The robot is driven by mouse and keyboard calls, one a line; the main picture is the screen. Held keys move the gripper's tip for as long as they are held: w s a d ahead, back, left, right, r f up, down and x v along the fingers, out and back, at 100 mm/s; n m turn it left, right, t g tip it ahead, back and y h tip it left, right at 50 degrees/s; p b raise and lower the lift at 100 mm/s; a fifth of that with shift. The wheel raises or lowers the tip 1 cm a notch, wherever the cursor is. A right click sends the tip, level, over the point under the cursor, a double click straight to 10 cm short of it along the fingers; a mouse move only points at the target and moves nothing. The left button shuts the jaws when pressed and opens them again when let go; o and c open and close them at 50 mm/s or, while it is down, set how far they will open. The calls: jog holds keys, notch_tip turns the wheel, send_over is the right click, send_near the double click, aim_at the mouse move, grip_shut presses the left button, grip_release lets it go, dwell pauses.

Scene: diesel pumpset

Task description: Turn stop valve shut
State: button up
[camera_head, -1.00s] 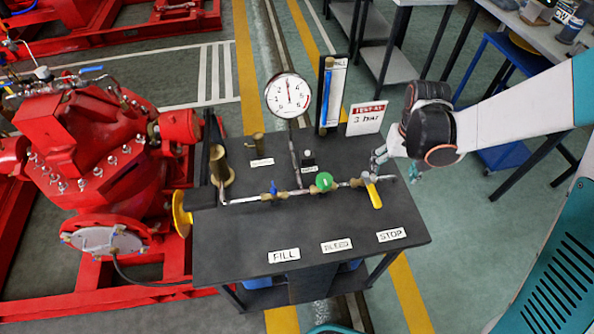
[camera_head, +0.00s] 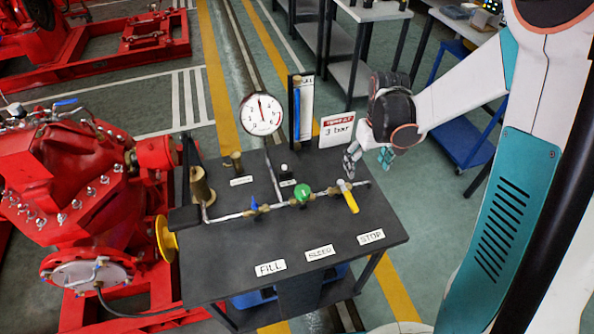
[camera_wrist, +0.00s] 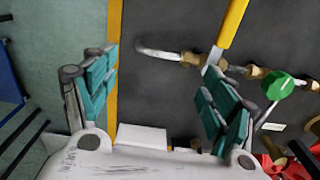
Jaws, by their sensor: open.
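The stop valve has a yellow lever (camera_head: 349,199) on the pipe at the right of the black bench, above the STOP label (camera_head: 370,236). The lever points toward the bench's front, across the pipe. In the wrist view the yellow lever (camera_wrist: 232,22) runs up out of frame from its brass body (camera_wrist: 190,59). My gripper (camera_head: 366,166) is just behind and right of the valve. In the wrist view my gripper (camera_wrist: 160,95) is open and empty, its teal fingers wide apart. The right finger is close to the lever's base; whether they touch I cannot tell.
On the same pipe are a green-handled valve (camera_head: 303,194) and a blue-handled valve (camera_head: 255,204). A pressure gauge (camera_head: 261,114) and a "3 bar" sign (camera_head: 337,130) stand behind. A red pump (camera_head: 60,170) is at left. The bench front (camera_head: 300,282) is clear apart from labels.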

notch_tip(320, 180, up, 11)
jog(key=p, duration=0.4)
jog(key=s+a+r+m+t, duration=0.1)
jog(key=s+r+t, duration=0.2)
jog(key=s+r, duration=0.3)
jog(key=s+a+r+m+t, duration=0.1)
jog(key=s+r+t, duration=0.3)
jog(key=s, duration=0.7)
jog(key=shift+s+a+r, duration=0.2)
jog(key=shift+a+r, duration=0.25)
jog(key=shift+r, duration=0.95)
jog(key=shift+s, duration=0.2)
